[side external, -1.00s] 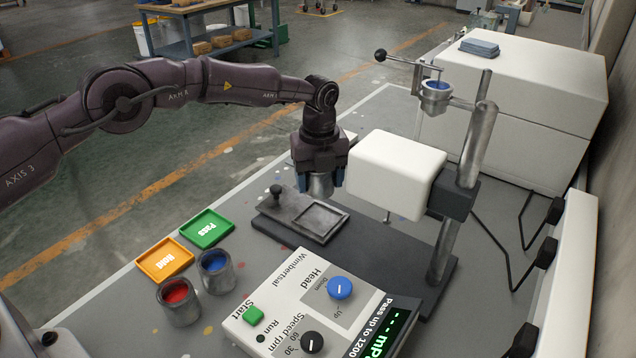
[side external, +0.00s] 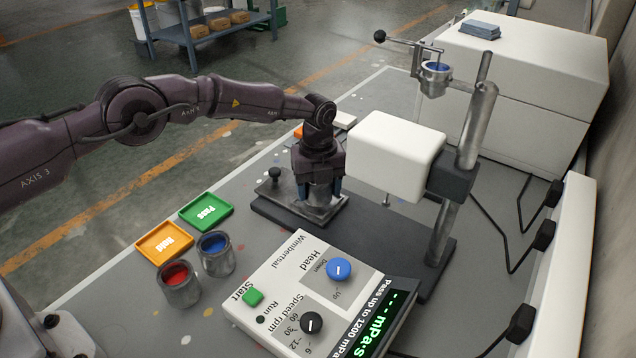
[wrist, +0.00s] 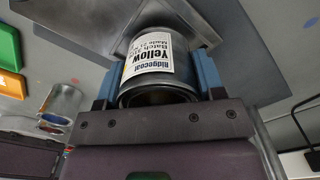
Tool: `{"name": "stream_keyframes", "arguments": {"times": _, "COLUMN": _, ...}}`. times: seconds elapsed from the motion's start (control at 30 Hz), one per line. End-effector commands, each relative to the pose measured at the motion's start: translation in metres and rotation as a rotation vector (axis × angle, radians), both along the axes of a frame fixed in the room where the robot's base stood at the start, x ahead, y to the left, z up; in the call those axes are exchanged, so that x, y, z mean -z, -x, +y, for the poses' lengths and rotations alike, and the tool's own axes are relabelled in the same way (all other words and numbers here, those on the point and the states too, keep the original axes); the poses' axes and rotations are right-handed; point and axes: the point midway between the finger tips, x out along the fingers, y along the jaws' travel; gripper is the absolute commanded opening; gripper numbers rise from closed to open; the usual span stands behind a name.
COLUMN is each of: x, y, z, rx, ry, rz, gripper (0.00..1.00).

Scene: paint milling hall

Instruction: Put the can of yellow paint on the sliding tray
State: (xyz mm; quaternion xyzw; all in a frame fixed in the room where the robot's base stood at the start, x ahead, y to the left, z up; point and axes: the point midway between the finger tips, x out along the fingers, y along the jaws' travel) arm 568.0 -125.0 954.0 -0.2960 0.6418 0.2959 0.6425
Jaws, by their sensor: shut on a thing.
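My gripper (side external: 320,190) is shut on the can of yellow paint (wrist: 160,72). The can is grey metal with a white label reading "Ridgecoat Yellow" and sits between the blue fingers in the wrist view. In the side view the fingers mostly hide it. The sliding tray (side external: 274,196) is a dark metal plate with a small knob at its left end. My gripper is over the tray's right part, where the recess is now largely hidden. The can is upright, low over or on the tray; I cannot tell whether it touches.
An open red paint can (side external: 180,287) and a blue one (side external: 215,255) stand at front left, beside orange Hold (side external: 164,243) and green Pass (side external: 206,211) trays. The white machine head (side external: 393,153) is close right of my gripper. The control panel (side external: 310,295) lies in front.

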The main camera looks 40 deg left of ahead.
Motion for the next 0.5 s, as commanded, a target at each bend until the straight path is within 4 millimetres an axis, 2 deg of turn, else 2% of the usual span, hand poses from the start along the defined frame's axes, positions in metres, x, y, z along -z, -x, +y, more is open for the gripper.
{"name": "stream_keyframes", "arguments": {"times": 0.5, "x": 0.0047, "y": 0.0001, "z": -0.0001, "rx": 0.000, "ry": 0.001, "rz": 0.001, "gripper": 0.34}}
